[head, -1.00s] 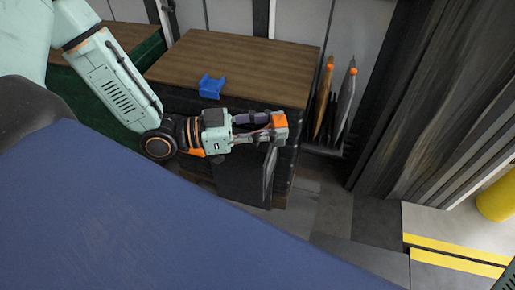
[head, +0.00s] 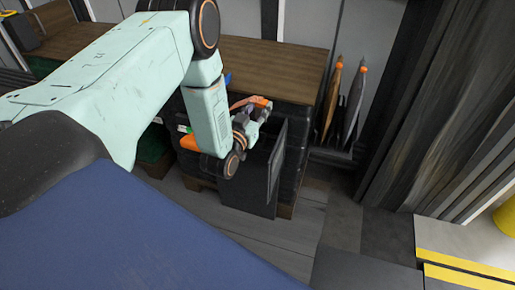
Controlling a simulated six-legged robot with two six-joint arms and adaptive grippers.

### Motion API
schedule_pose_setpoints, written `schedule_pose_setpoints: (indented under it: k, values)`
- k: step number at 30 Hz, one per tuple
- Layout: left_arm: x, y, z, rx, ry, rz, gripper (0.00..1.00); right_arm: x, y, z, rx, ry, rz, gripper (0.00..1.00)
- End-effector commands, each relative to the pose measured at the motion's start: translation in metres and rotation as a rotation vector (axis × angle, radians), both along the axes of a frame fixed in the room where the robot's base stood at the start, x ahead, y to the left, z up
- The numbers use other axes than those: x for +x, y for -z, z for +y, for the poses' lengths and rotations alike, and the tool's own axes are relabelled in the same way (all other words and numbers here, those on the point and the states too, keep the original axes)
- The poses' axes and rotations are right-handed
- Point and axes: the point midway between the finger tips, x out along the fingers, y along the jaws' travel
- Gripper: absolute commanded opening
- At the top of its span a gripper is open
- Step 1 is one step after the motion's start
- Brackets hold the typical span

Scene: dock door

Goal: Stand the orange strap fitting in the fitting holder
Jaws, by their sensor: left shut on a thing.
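My left gripper (head: 258,112) is at the front edge of the wood-topped stand, with its arm coming in from the left across the view. It is shut on the orange strap fitting (head: 263,102), of which only a small part shows at the fingertips. The blue fitting holder (head: 227,79) is on the stand's top, just behind and left of the gripper. My arm hides most of it, so its opening cannot be seen. The fitting is apart from the holder in the picture. My right gripper is not in view.
The stand's wooden top (head: 285,70) is clear to the right of the holder. A dark upright panel (head: 277,165) is close below the gripper. Orange-tipped poles (head: 333,95) stand in a rack at the right. Floor is open at the front right.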

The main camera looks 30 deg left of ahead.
Motion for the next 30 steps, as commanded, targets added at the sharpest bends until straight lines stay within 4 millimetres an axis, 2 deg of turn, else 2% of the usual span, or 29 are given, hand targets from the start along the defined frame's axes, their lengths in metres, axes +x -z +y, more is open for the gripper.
schedule_pose_setpoints:
  k: [8, 16, 23, 30]
  values:
    - [0.002, 0.014, 0.012, 0.0, -0.124, 0.0, 0.0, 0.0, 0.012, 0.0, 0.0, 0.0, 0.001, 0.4]
    - [0.0, 0.062, 0.012, 0.0, -0.128, 0.001, 0.0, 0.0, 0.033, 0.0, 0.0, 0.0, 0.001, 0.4]
    - [0.001, 0.077, 0.012, 0.0, -0.128, 0.001, 0.0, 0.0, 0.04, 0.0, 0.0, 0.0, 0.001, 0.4]
    - [0.001, 0.109, 0.012, 0.001, -0.127, 0.001, 0.0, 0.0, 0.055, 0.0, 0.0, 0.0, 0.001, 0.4]
